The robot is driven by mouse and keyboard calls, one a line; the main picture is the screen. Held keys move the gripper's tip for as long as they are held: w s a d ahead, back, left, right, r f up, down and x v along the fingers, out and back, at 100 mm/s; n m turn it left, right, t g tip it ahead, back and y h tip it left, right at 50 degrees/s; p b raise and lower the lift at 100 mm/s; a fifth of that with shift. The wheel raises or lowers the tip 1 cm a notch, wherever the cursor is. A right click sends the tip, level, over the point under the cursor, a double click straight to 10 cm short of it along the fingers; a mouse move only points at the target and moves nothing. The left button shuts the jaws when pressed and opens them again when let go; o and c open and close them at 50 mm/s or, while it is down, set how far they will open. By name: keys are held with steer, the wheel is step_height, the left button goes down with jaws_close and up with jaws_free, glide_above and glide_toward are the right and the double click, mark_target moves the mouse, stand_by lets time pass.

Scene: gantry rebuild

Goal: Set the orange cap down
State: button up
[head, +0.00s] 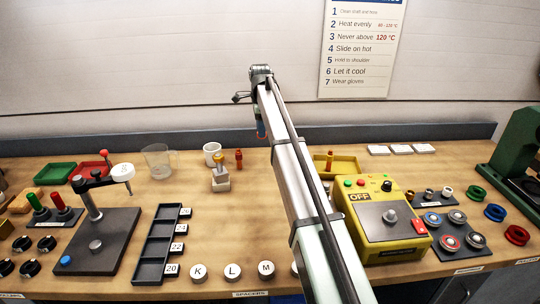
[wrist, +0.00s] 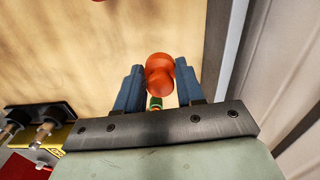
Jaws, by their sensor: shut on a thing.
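My gripper (wrist: 160,85) is shut on the orange cap (wrist: 160,72), a red-orange rounded piece between its two blue fingers in the wrist view. In the head view my gripper (head: 261,128) is at the back of the bench, left of the yellow tray, and largely hidden by my arm. Bare wood lies behind the cap in the wrist view. I cannot tell whether the cap touches the bench.
A yellow tray (head: 346,162) lies to the right, behind the yellow control box (head: 384,246). The back wall edge is close behind.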

steer(key=s+d, duration=0.7)
steer(key=s, duration=0.5)
steer(key=shift+m, duration=0.4)
steer(key=shift+d+f, duration=0.1)
steer(key=shift+f, duration=4.7)
steer(key=shift+f, duration=0.2)
steer(key=o, duration=1)
step_height(320, 180, up, 12)
steer(key=shift+r, duration=0.2)
